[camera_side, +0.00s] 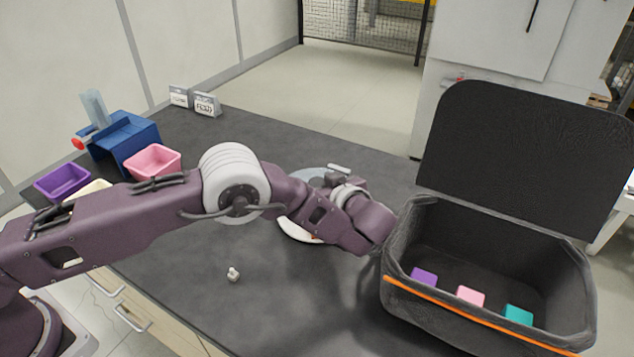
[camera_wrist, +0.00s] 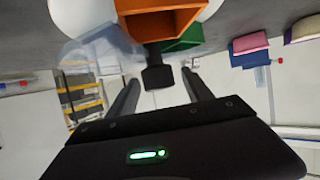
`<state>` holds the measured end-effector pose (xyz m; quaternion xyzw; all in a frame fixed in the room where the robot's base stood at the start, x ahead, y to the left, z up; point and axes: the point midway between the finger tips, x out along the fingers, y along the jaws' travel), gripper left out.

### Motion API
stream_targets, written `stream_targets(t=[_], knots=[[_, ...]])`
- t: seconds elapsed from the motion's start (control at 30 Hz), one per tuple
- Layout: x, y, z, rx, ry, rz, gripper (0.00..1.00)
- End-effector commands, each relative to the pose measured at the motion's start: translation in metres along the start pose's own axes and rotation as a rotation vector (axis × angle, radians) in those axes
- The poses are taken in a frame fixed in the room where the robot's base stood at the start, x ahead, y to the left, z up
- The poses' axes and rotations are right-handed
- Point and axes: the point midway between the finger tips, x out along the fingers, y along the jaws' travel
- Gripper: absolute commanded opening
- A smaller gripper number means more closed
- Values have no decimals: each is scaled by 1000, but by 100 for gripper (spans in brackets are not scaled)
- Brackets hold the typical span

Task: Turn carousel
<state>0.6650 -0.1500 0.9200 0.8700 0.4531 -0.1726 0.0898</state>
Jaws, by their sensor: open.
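The carousel shows in the side view as a pale round plate (camera_side: 294,231), mostly hidden behind my arm. In the wrist view an orange bin (camera_wrist: 160,25), a green bin (camera_wrist: 190,38) and white rounded parts (camera_wrist: 82,14) of it fill the top. A black knob-like handle (camera_wrist: 157,76) hangs below the orange bin. My gripper (camera_wrist: 160,80) is open, with one finger on each side of the handle in the picture. There are gaps between handle and fingers; I cannot tell the depth. In the side view my fingers are hidden by my arm.
An open black case (camera_side: 490,312) holding purple, pink and teal blocks stands close right of my wrist. Purple (camera_side: 62,181) and pink (camera_side: 153,161) bins and a blue stand (camera_side: 125,140) are at left. A small white piece (camera_side: 233,274) lies on the dark table's clear front.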

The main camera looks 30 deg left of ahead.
Motion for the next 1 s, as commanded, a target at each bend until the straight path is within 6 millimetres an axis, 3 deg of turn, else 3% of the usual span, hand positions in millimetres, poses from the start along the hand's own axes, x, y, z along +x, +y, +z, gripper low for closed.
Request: stream_targets(t=[0.13, 0.27, 0.5, 0.63, 0.9, 1.0], knots=[[-12, 1, 0, 0, -2, 3, 59], [-46, 1, 0, -1, -1, 4, 59], [-71, 0, -49, -2, 0, 0, 59], [-76, 0, -62, -1, 0, 0, 59], [-77, 0, -65, 1, 0, 0, 59], [-67, 7, -72, 8, -8, 33, 39]])
